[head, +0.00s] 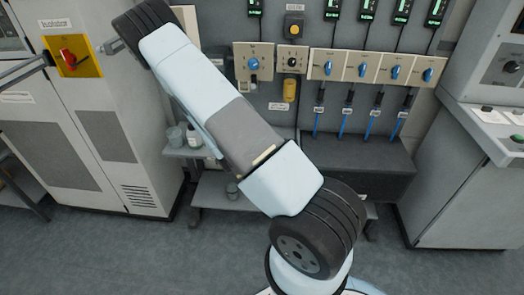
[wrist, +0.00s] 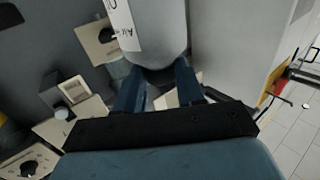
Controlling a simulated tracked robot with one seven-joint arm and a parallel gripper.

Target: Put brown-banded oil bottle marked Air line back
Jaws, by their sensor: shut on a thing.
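A pale grey bottle (wrist: 160,45) with a white label fills the upper middle of the wrist view. Part of the label lettering shows and seems to begin "Air"; no brown band is visible. In the head view my arm reaches up and to the left, and I cannot make out the gripper or the held bottle there.
A wall panel (head: 374,69) carries blue knobs, with a yellow bowl (head: 289,90) left of it. A cabinet with a red isolator switch (head: 69,57) is left; a console (head: 483,190) stands right.

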